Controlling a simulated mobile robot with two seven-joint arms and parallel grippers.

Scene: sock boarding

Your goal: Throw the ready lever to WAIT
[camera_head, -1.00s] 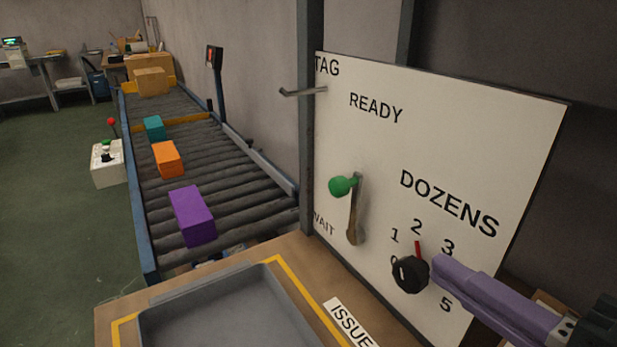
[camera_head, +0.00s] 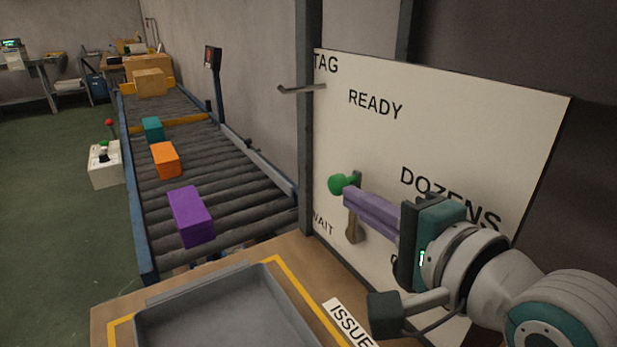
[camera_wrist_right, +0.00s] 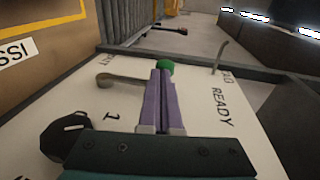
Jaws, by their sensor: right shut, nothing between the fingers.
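The ready lever has a green ball knob (camera_head: 340,184) and a brown arm (camera_head: 354,231) on the white panel (camera_head: 480,120). Its knob is up, above the pivot, on the READY side; the WAIT label is at lower left. My right gripper (camera_head: 348,197) is shut and empty, its purple fingertips just beside the green knob and in front of the lever arm. In the right wrist view the fingertips (camera_wrist_right: 160,75) lie close to the green knob (camera_wrist_right: 165,64); whether they touch it I cannot tell. The left gripper is not in view.
A black dozens dial (camera_wrist_right: 68,138) sits on the panel, hidden behind my arm in the head view. A metal tag hook (camera_head: 302,88) sticks out at the panel's upper left. A grey tray (camera_head: 225,310) lies below. A roller conveyor (camera_head: 235,190) carries coloured boxes at left.

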